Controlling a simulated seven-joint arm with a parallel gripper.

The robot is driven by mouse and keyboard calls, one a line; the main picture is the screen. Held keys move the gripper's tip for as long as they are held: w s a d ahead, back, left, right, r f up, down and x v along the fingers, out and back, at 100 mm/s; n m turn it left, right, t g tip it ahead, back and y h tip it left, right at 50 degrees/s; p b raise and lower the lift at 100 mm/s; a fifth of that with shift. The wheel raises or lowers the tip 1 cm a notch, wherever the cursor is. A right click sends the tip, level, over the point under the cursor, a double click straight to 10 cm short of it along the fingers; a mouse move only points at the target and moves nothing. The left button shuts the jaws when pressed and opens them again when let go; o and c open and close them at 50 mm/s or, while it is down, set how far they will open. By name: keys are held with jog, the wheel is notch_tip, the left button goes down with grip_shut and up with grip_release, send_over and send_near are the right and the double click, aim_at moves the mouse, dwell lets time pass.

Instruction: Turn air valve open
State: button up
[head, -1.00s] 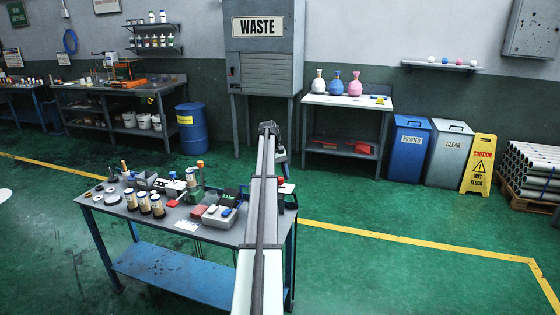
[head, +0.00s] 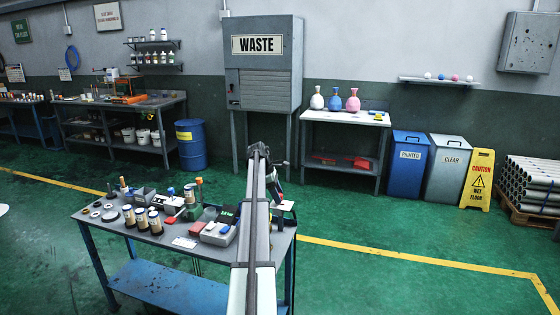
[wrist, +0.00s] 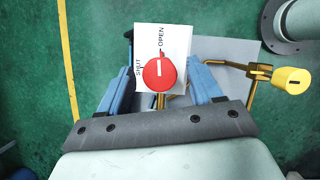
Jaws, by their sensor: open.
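The air valve is a round red knob (wrist: 158,76) with a white line on its face, in the wrist view. It sits in front of a white card (wrist: 178,50) marked SHUT at its lower left and OPEN higher up. The white line runs nearly up and down in the picture, its upper end toward OPEN. My gripper (wrist: 160,88) is open, with one blue finger on each side of the knob. Gaps show between fingers and knob, so I see no clear grip. In the head view my arm hides the knob; the white card (head: 286,205) shows at the table's right end.
A brass pipe with a yellow handle (wrist: 291,80) stands right of the valve in the wrist view. A grey flanged pipe (wrist: 287,22) is at the upper right. The blue table (head: 185,240) holds several jars, tools and boxes left of my arm.

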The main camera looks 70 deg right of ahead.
jog(key=shift+a+n+h, duration=0.15)
jog(key=shift+n+h, duration=0.25)
jog(key=shift+n, duration=0.5)
jog(key=v, duration=1.4)
jog(key=s+d+r+m+g+h, duration=0.1)
jog(key=s+d+r+m+g, duration=0.1)
jog(key=s+g, duration=0.2)
jog(key=shift+s+r, duration=0.4)
jog(key=shift+s, duration=0.75)
jog(key=shift+d, duration=0.1)
jog(key=w+a+f+n+g+h, duration=0.2)
jog(key=w+a+f+n+h, duration=0.3)
jog(key=f, duration=0.4)
jog(key=w+a+f+n+g+h, duration=0.1)
jog(key=w+a+f+n+h, duration=0.35)
jog(key=f, duration=0.45)
jog(key=shift+m+h, duration=0.75)
jog(key=shift+m, duration=0.2)
jog(key=x, duration=1.3)
jog(key=shift+s+a+r, duration=0.15)
jog(key=shift+s+r, duration=0.15)
jog(key=shift+r, duration=0.05)
